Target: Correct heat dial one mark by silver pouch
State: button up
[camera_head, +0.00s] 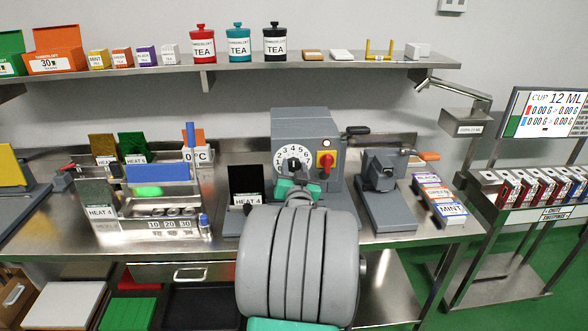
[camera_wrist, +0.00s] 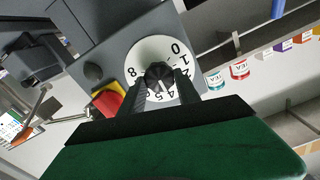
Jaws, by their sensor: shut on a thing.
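The heat dial is a white numbered disc (camera_head: 295,151) on the front of a grey machine (camera_head: 322,125); it also shows in the wrist view (camera_wrist: 142,52). Its black knob (camera_wrist: 159,77) sits at the middle of the disc. My gripper (camera_wrist: 162,86) is shut on the knob, a finger on either side. The fingers hide some numbers, and I cannot read the knob's pointer surely. In the head view my gripper (camera_head: 294,168) covers the lower dial. A silver-grey pouch (camera_head: 97,192) stands at the left, above a label reading HEAT 4.
A red knob on a yellow plate (camera_head: 326,160) sits right of the dial. A black pouch (camera_head: 245,178) with a HEAT 4 card stands left of the machine. A grey press (camera_head: 385,190) stands at right. Gold (camera_head: 103,146) and green (camera_head: 133,145) pouches stand behind.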

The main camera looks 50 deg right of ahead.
jog(key=shift+f+b, duration=0.1)
jog(key=shift+b, duration=0.4)
grip_shut()
jog(key=shift+f+n+b, duration=0.2)
jog(key=shift+n+b, duration=0.4)
jog(key=shift+b, duration=0.5)
jog(key=n+b, duration=0.2)
jog(key=b, duration=0.2)
jog(key=shift+f, duration=0.1)
jog(key=n+b, duration=0.2)
jog(key=b, duration=0.2)
jog(key=shift+r, duration=0.2)
jog(key=shift+r+n+b, duration=0.1)
jog(key=shift+n+b, duration=0.2)
jog(key=shift+b, duration=0.05)
jog(key=shift+r, duration=0.1)
jog(key=o, duration=1.3)
grip_release()
jog(key=shift+c, duration=0.2)
